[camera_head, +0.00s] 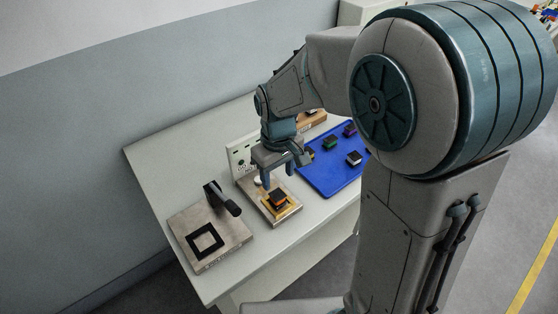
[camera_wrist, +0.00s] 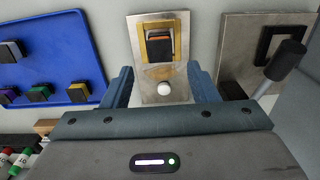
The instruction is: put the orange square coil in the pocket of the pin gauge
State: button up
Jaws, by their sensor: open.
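The orange square coil (camera_head: 278,198), a dark block with an orange band, sits at the brass-coloured pocket of a metal plate (camera_head: 291,215), which I take to be the pin gauge. In the wrist view the coil (camera_wrist: 159,46) lies within the brass frame (camera_wrist: 143,50); I cannot tell whether it is fully seated. My gripper (camera_head: 277,176) is open and empty above the plate, apart from the coil. In the wrist view its two fingers (camera_wrist: 161,86) stand on either side of the plate, near a white dome (camera_wrist: 164,88).
A second metal plate (camera_head: 236,248) with a black square frame and a black-handled lever (camera_head: 222,198) is at left. A blue tray (camera_head: 326,181) with several coloured blocks is at right. A white panel (camera_head: 238,153) stands behind the pin gauge. The table's front strip is clear.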

notch_tip(320, 180, up, 5)
jog(key=s+d+r+m+t, duration=0.3)
jog(key=s+d+m, duration=0.3)
jog(key=s+d, duration=0.6)
jog(key=shift+s+m, duration=0.4)
dwell(1.3)
